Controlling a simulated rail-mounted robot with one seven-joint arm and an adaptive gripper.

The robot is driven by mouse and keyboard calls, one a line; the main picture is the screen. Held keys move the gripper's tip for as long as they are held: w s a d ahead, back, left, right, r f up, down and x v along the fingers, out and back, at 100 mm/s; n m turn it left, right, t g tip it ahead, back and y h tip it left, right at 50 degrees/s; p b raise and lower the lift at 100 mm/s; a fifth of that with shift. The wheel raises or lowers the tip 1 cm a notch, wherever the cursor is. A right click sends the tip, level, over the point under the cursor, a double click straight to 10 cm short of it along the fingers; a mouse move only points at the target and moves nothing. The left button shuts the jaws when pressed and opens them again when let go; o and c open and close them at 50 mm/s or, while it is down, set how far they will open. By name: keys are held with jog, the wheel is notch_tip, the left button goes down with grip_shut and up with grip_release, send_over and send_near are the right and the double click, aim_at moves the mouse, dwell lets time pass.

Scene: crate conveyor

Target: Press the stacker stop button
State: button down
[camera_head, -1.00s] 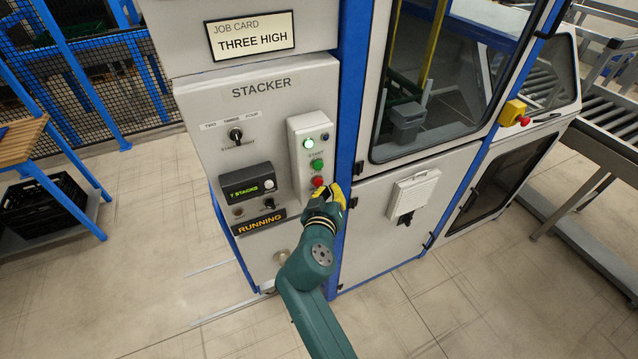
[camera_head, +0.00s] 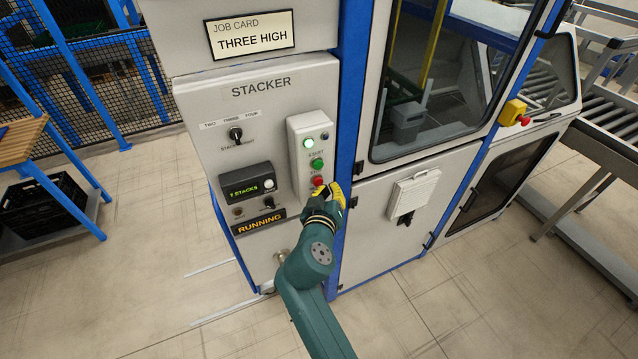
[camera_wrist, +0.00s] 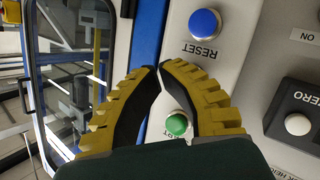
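The red stop button (camera_head: 318,181) is the lowest button that shows on the stacker's button box (camera_head: 298,160), below the green start button (camera_head: 317,164). My gripper (camera_head: 337,188) is just below and right of the red button in the head view; contact cannot be told. In the wrist view the fingertips (camera_wrist: 160,69) meet or nearly meet, with nothing seen between them. The wrist view shows the blue reset button (camera_wrist: 204,24) and the green button (camera_wrist: 177,124) either side of the right finger. The red button is not visible there, seemingly hidden behind that finger.
A counter (camera_head: 248,186) reads 7 STACKS, above a lit RUNNING sign (camera_head: 261,222). A selector knob (camera_head: 236,134) is above left. A blue post (camera_head: 347,110) and the windowed cabinet door (camera_head: 385,215) stand right of the box. A red emergency button (camera_head: 525,121) is farther right.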

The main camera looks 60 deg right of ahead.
jog(key=shift+w+d, duration=0.2)
jog(key=shift+w, duration=0.05)
jog(key=shift+w+d+f+b, duration=0.1)
jog(key=shift+w+d+b, duration=0.2)
jog(key=shift+b, duration=0.45)
dwell(0.3)
jog(key=shift+a, duration=0.1)
jog(key=shift+s+a+p, duration=0.3)
jog(key=shift+s+a, duration=0.2)
jog(key=shift+s, duration=0.15)
jog(key=s+a+p, duration=0.1)
jog(key=s+a, duration=0.2)
jog(key=shift+s+a, duration=0.1)
jog(key=shift+s, duration=0.3)
dwell(1.0)
